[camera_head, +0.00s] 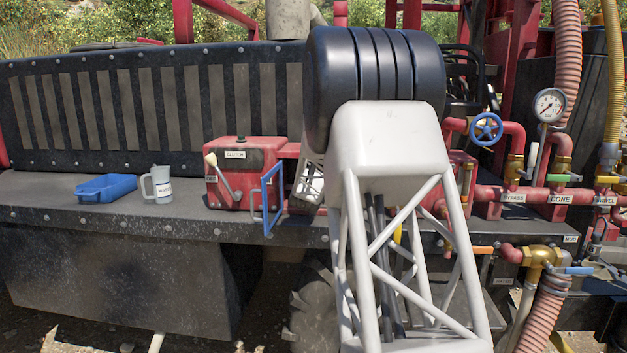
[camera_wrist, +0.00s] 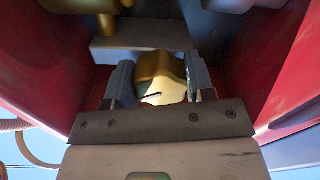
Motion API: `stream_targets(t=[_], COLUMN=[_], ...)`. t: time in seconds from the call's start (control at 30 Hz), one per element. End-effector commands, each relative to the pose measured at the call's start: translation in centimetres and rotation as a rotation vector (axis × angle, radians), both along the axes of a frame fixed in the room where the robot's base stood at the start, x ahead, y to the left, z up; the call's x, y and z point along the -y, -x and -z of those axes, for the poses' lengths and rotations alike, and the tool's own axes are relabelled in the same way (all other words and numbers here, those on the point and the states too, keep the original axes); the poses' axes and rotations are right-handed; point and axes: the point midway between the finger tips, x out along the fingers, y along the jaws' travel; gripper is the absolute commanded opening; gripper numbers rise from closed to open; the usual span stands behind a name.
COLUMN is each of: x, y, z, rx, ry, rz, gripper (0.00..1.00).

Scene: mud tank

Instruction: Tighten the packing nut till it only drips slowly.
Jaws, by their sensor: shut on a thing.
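In the wrist view my gripper (camera_wrist: 160,90) has its two grey fingers on either side of a faceted brass nut (camera_wrist: 160,68) and is shut on it. The nut sits in a recess between red walls; I take it for the packing nut. A dark line and a bright patch show on its near face. In the head view my own arm covers the middle, and the gripper and nut are hidden behind it. I cannot see any drip or its rate.
A red lever box (camera_head: 240,172) and blue bracket (camera_head: 266,203) are near my arm. Right are a blue handwheel (camera_head: 486,129), a gauge (camera_head: 549,105) and labelled red pipes.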

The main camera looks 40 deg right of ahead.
Motion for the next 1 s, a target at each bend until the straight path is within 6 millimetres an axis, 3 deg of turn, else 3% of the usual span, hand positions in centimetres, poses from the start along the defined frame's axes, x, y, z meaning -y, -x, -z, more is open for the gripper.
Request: stream_targets(t=[0.43,1.0], x=[-0.04,-0.17], y=[-0.06,-0.19], z=[0.08,0.09], rx=[0.061,0.35], ry=[-0.062,-0.352], rz=[-0.001,-0.001], gripper=[0.26,0.26])
